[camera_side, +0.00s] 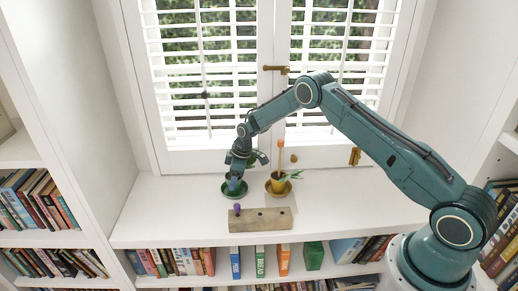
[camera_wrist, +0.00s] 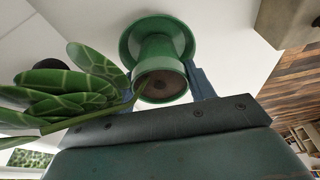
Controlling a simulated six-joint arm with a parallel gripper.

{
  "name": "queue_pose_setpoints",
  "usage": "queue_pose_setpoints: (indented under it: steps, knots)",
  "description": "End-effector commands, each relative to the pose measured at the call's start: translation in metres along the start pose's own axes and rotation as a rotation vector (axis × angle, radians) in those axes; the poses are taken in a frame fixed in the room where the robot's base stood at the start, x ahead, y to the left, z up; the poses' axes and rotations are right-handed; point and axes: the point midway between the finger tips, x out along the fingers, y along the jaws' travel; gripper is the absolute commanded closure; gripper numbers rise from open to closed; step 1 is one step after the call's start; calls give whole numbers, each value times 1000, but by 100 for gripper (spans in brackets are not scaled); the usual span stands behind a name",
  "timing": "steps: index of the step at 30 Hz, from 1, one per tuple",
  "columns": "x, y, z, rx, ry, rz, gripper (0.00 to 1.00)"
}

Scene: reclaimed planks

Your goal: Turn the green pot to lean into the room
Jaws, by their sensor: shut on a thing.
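The green pot (camera_wrist: 158,52) stands in a green saucer (camera_wrist: 185,35) in the wrist view. Its dark soil shows, and its large veined leaves (camera_wrist: 75,85) hang out to the left on a stem. My gripper (camera_wrist: 165,84) is shut on the pot; the right finger shows beside it, and the left one is mostly hidden by the stem and leaves. In the side view my gripper (camera_side: 237,175) comes down over the pot from above and hides most of it. The saucer (camera_side: 229,194) shows below, on the white sill before the shuttered window.
A yellow pot (camera_side: 275,187) on a saucer, with an orange-topped stick and leaves leaning right, stands close on the right. A wooden block (camera_side: 260,224) with a purple peg (camera_side: 237,208) lies in front. Books (camera_side: 175,262) fill shelves below. The sill's left part is clear.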

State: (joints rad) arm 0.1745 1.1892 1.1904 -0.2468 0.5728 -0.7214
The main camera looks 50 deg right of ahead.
Motion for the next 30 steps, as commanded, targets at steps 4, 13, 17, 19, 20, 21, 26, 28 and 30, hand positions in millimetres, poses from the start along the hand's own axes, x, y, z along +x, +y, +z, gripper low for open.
queue_pose_setpoints:
  steps: [4,13,17,19,20,21,26,28,30]
  knots:
    - [-1,0,-1,0,2,1,42]
    - [0,0,0,0,1,1,21]
    - [0,0,0,0,-1,-1,21]
    - [-2,0,0,0,0,0,21]
    - [-2,0,0,0,0,0,21]
    - [-4,0,0,0,0,0,21]
    - [-14,0,0,0,1,0,21]
    - [-22,1,-1,0,2,2,21]
    - [-30,1,0,0,2,2,21]
